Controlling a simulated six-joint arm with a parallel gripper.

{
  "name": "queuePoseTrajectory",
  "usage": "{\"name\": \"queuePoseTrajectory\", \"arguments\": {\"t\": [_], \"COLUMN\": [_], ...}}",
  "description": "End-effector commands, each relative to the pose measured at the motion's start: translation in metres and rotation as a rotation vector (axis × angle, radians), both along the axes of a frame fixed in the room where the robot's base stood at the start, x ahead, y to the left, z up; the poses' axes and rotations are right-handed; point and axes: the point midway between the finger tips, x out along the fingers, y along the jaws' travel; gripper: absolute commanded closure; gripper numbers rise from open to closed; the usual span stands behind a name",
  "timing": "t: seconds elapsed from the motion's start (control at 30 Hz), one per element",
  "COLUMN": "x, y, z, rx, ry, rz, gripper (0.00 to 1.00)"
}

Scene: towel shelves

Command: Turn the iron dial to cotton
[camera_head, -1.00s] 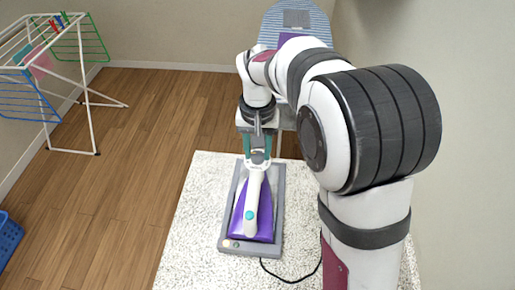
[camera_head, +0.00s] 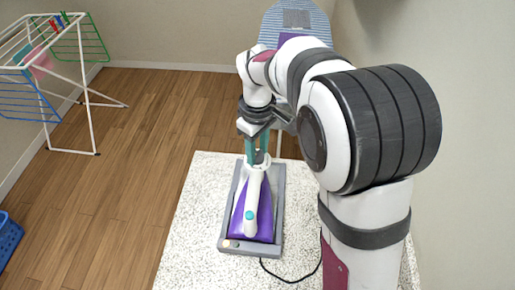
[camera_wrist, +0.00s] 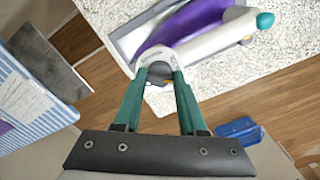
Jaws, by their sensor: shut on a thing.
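The purple and white iron (camera_head: 250,205) rests on a grey tray (camera_head: 280,215) on the speckled worktop. Its white handle has a teal button near the front end. My gripper (camera_head: 258,158) points down at the iron's rear end, its teal fingers closed in at the dial area. In the wrist view, the fingertips (camera_wrist: 160,74) close in at the round white end of the iron (camera_wrist: 205,42). The dial is mostly hidden between the fingers, and its marks and setting cannot be read.
The speckled worktop (camera_head: 190,235) is clear left of the tray. A black cord runs right from the tray's front. A drying rack (camera_head: 85,95) stands at the left, a blue basket (camera_head: 8,240) at the lower left, and a striped ironing board (camera_head: 290,22) behind.

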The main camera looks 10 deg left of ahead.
Motion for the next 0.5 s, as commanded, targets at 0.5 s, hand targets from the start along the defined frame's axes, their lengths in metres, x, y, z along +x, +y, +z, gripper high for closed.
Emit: {"name": "queuePoseTrajectory", "arguments": {"t": [0.5], "x": [0.0005], "y": [0.0002], "z": [0.0006], "rx": [0.0], "ry": [-0.002], "rz": [0.487], "gripper": [1.0]}}
